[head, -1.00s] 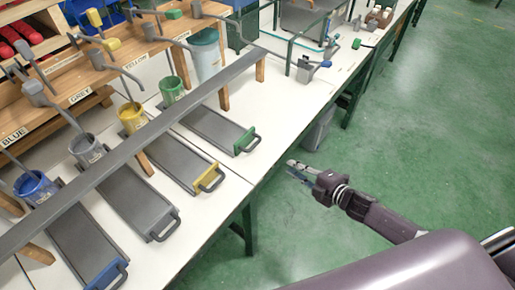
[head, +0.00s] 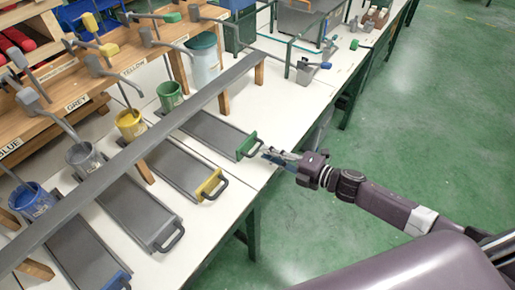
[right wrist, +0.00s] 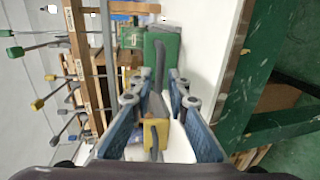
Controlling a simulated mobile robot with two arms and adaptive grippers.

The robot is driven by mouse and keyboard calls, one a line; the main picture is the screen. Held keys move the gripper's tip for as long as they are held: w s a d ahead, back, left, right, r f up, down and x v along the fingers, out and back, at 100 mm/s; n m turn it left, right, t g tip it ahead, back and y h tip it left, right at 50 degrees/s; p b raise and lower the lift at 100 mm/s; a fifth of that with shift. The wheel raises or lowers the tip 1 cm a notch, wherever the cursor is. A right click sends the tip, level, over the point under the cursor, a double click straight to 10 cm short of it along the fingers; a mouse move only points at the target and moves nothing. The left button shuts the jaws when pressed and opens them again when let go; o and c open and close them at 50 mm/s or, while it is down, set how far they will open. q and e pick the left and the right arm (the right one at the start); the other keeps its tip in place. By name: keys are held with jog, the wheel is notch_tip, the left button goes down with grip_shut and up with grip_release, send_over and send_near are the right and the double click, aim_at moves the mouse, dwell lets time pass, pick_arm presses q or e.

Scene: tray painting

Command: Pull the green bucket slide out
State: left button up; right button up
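The green bucket (head: 170,95) stands behind the long grey rail on the white table. Its slide is a flat grey tray (head: 213,131) with a green front block (head: 246,142) and a dark loop handle (head: 256,149) at the table's front edge. My right gripper (head: 268,155) is at this handle, fingers open. In the right wrist view the green block (right wrist: 163,48) and part of its handle show ahead, between or just beyond the spread fingertips (right wrist: 158,92); contact cannot be told. My left gripper is not in view.
The yellow slide's block (head: 209,184) is close by on the left, with the grey slide (head: 142,212) and blue slide (head: 85,250) beyond. A grey rail (head: 140,150) crosses above the trays. Open green floor lies right of the table.

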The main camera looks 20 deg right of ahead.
aim_at(257, 149)
jog(key=shift+x, duration=2.35)
grip_shut()
